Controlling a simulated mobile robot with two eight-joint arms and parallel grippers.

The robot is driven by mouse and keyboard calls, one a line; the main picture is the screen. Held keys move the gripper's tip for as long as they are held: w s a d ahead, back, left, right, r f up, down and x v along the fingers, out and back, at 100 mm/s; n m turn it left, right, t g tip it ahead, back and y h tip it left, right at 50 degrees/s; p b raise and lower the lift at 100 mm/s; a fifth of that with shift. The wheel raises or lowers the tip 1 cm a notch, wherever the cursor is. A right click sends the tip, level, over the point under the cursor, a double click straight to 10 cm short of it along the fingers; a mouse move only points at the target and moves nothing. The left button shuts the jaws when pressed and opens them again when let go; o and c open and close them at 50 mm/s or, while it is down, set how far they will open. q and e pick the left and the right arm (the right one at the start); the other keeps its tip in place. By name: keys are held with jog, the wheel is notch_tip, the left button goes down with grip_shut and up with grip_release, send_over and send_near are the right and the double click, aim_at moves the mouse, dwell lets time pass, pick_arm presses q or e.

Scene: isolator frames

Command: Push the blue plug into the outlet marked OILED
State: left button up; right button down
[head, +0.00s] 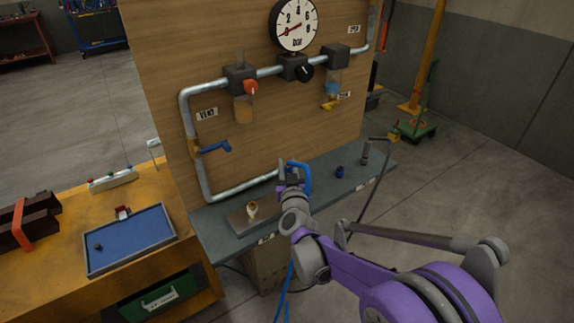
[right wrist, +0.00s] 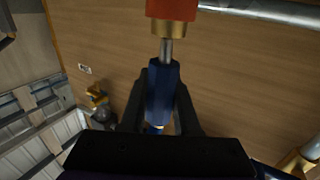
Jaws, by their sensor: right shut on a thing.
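The blue plug (right wrist: 162,88) sits between the two dark fingers of my right gripper (head: 290,172), which is shut on it. Its silver tip (right wrist: 166,48) points at a red and brass outlet fitting (right wrist: 170,18) and meets the brass end. I cannot tell how far the tip is inside. No marking shows on this outlet, so I cannot tell whether it is the one marked OILED. In the head view the gripper hides the plug and outlet; a blue hose (head: 308,181) loops beside it. My left gripper is not in view.
Below is a grey shelf (head: 335,190) with small fittings. A blue tray (head: 130,240) lies on the bench at left.

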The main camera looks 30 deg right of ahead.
jog(key=shift+f+b, duration=0.75)
jog(key=shift+f, duration=0.25)
jog(key=c, duration=0.6)
grip_release()
jog(key=shift+o, duration=0.2)
jog(key=v, duration=1)
jog(key=shift+s+a, duration=0.2)
jog(key=shift+s, duration=0.15)
